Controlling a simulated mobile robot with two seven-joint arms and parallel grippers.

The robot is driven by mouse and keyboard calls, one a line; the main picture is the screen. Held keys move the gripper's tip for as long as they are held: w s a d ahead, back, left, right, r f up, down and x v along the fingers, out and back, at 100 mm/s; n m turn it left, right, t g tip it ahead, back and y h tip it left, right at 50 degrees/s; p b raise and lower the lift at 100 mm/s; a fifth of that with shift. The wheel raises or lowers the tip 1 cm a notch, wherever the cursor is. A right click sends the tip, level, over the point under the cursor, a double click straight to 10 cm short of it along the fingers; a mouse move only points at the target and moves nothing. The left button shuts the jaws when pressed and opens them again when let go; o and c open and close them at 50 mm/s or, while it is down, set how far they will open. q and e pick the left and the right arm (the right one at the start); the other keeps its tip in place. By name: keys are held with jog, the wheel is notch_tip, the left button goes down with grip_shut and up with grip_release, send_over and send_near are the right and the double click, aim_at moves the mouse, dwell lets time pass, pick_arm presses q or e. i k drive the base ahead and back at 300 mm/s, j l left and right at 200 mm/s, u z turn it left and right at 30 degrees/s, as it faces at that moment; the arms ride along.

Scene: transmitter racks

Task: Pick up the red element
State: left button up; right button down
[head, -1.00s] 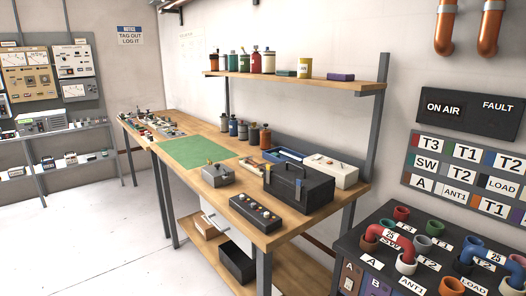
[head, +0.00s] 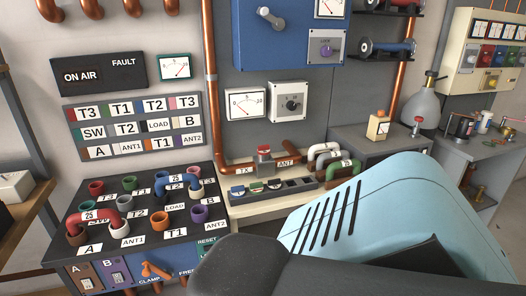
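A small red-topped piece (head: 263,149) sits on a grey metal block (head: 264,160) between the TX and ANT labels, in the middle of the head view. It is the likeliest red element, but it is small. In front is a dark holder strip (head: 297,184) with several slots, holding a blue-topped piece (head: 237,191) and a green-topped piece (head: 255,187). A large light-blue and dark arm part, which looks like mine, fills the lower right and may hide some of the bench. Neither gripper's fingers show.
A dark patch panel (head: 72,236) with red and blue U-links stands at left. White (head: 327,152), grey and green curved connectors lie right of the block. Two meters hang above. A copper pipe (head: 211,95) runs vertically behind.

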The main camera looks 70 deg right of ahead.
aim_at(262, 150)
jog(key=l+z, duration=0.1)
jog(key=z, duration=2)
